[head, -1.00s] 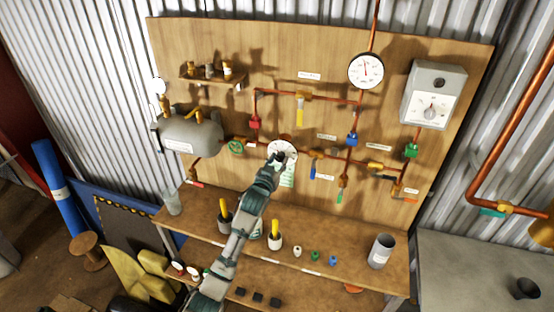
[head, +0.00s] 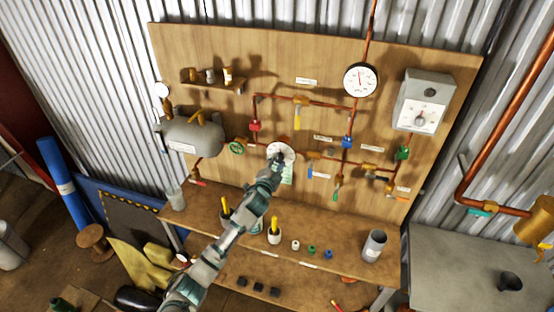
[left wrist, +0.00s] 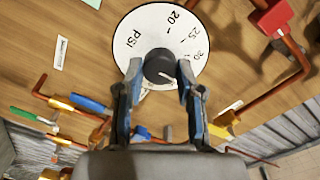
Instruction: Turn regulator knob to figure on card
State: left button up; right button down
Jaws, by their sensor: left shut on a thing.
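The regulator's white dial (head: 286,148) is on the wooden board. In the left wrist view the dial (left wrist: 130,38) shows "PSI", 20, 25 and 30, with other figures out of frame or hidden. The dark round knob (left wrist: 158,64) is at its centre, with a short pale mark towards the lower right. My left gripper (left wrist: 160,70) is shut on the knob, one finger on each side; it covers the knob in the head view (head: 277,158). A pale green card (head: 288,175) hangs just below the dial; its writing is too small to read. My right gripper is not in view.
Copper pipes and coloured valve handles surround the dial, including a red valve (head: 255,126) and a green handwheel (head: 237,146). A grey tank (head: 193,138) is at the left. Below, a wooden bench (head: 330,262) holds cups and small caps.

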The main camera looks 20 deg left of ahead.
pick_arm(q)
jog(key=shift+f+m+p, duration=0.15)
jog(key=shift+m+p, duration=0.45)
jog(key=shift+m, duration=1.5)
jog(key=o, duration=1)
jog(key=shift+c, duration=0.2)
jog(key=shift+o, duration=1.1)
jog(key=shift+w, duration=0.3)
jog(key=s, duration=1.2)
jog(key=shift+a, duration=0.35)
jog(key=shift+w, duration=0.1)
